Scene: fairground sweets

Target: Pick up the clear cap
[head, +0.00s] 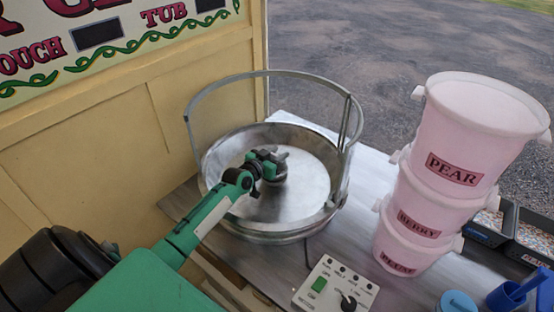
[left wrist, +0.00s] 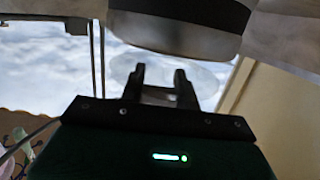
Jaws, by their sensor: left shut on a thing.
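The clear cap (left wrist: 205,78) shows in the left wrist view as a pale, see-through round shape at and behind my fingertips. My left gripper (left wrist: 161,80) is shut on it, with the two dark fingers a little apart. In the head view my left gripper (head: 273,160) is over the middle of the metal bowl (head: 310,188), close to the grey spinner head (head: 280,176). I cannot make out the cap in the head view. A dark-banded round part (left wrist: 185,40) is just beyond the fingers in the left wrist view. My right gripper is not in view.
Stacked pink tubs (head: 430,200) stand to the right. A control box (head: 335,287) is in front, with blue containers (head: 457,302) at lower right. A yellow panel (head: 110,150) closes the left side.

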